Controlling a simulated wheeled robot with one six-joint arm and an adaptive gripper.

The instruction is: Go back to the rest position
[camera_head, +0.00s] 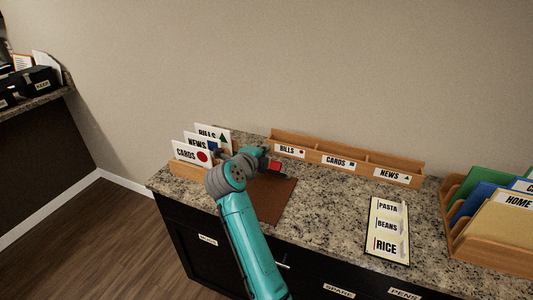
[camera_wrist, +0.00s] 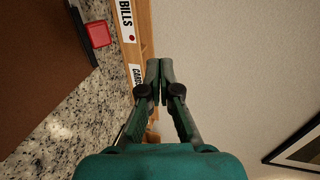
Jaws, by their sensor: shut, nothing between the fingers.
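My gripper (camera_wrist: 160,70) is shut with its two fingertips together and nothing between them in the wrist view. It is above the counter near the back wall, over the edge of the wooden sorting rack (camera_wrist: 146,45).
A red block (camera_wrist: 98,33) with a black piece lies by the brown mat (camera_head: 275,200). A card holder (camera_head: 188,168) stands left of my arm. The rack with BILLS, CARDS, NEWS labels (camera_head: 338,162) lines the wall. A label board (camera_head: 388,230) and folder tray (camera_head: 490,255) are right.

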